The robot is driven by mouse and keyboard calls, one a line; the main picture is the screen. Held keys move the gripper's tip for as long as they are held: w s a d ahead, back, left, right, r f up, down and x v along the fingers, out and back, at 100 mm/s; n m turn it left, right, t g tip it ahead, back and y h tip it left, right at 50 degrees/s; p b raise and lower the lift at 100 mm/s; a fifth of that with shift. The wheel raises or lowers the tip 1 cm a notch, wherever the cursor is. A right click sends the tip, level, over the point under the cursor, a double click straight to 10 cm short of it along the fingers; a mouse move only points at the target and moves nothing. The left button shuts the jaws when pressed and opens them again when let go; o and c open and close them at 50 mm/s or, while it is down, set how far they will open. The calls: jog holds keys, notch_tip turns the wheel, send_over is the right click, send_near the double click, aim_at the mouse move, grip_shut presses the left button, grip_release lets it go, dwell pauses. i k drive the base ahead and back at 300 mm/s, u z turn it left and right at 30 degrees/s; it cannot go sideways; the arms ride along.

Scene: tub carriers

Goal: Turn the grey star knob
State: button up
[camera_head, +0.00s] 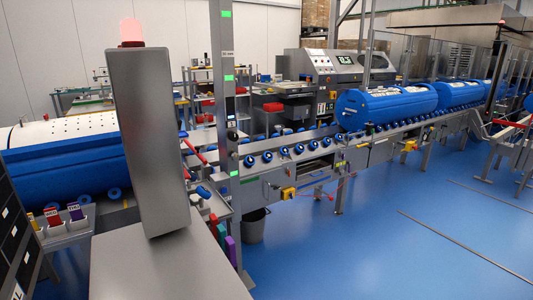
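I cannot make out the grey star knob in the head view; it may be hidden or too small to tell. The roller conveyor (300,165) runs from the middle to the back right, with fittings along its side that are too small to tell apart. A red-handled lever (194,151) and a blue-ended handle (204,192) show near the post at the left end of the conveyor.
A blue drum (385,105) lies on the conveyor, with more behind it. A large blue and white drum (65,160) is at the left. A tall grey post (222,100) and a dark bin (254,226) stand mid-view. The blue floor (370,240) is open at the right.

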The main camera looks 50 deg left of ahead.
aim_at(235, 157)
jog(key=u, duration=0.25)
jog(key=i, duration=0.95)
jog(key=u, duration=1.3)
jog(key=i, duration=0.7)
jog(key=u, duration=0.6)
